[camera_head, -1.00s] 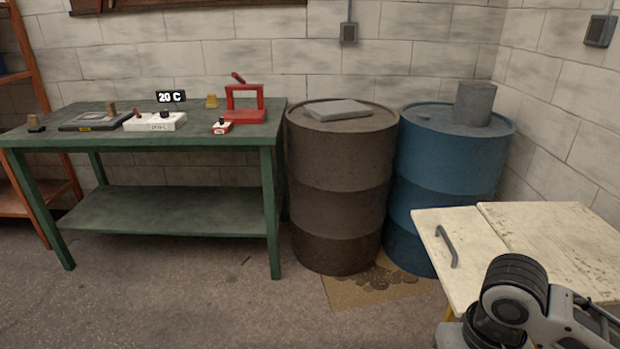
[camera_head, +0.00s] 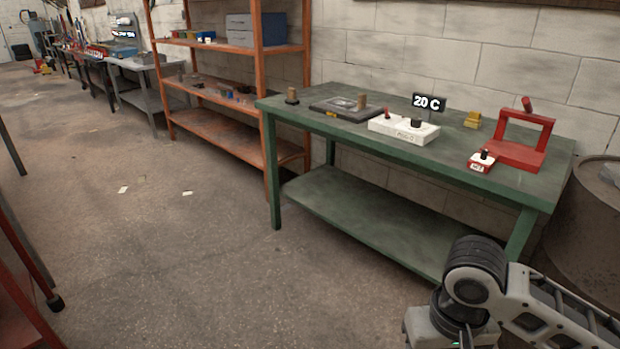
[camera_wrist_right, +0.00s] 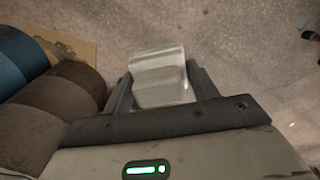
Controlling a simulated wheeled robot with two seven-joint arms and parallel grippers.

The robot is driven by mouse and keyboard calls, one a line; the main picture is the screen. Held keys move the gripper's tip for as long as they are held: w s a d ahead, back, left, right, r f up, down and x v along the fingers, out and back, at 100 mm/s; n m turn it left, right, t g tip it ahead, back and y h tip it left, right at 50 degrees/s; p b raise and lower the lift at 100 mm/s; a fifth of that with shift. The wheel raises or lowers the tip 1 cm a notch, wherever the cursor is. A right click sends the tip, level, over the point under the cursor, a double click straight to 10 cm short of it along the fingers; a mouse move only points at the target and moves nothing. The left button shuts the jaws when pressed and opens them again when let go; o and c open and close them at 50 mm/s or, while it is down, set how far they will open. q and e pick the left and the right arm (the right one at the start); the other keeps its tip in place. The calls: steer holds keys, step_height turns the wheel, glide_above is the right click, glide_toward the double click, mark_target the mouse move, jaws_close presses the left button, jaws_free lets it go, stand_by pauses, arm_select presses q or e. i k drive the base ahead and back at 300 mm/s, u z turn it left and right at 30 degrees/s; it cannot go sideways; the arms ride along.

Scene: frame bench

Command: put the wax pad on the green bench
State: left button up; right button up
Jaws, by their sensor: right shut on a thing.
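The green bench (camera_head: 390,155) stands at the right of the head view, against the wall, with its top in plain sight. In the right wrist view my right gripper (camera_wrist_right: 160,76) is shut on a pale, whitish pad, the wax pad (camera_wrist_right: 160,82). One finger lies on each side of it, and it is held above the floor. In the head view only part of my right arm shows in front of the bench; its fingers and the pad are hidden there. My left gripper is not in view.
On the bench are a dark plate (camera_head: 346,108), a white control box (camera_head: 404,130), a 20 C display (camera_head: 429,103), a yellow block (camera_head: 472,120), a red press (camera_head: 522,140) and a small red-white box (camera_head: 482,161). Orange shelves (camera_head: 215,100) stand left; a brown barrel (camera_head: 590,225) stands right.

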mark_target(451, 150)
steer(key=u, duration=0.25)
steer(key=i, duration=2.05)
steer(key=z, duration=0.5)
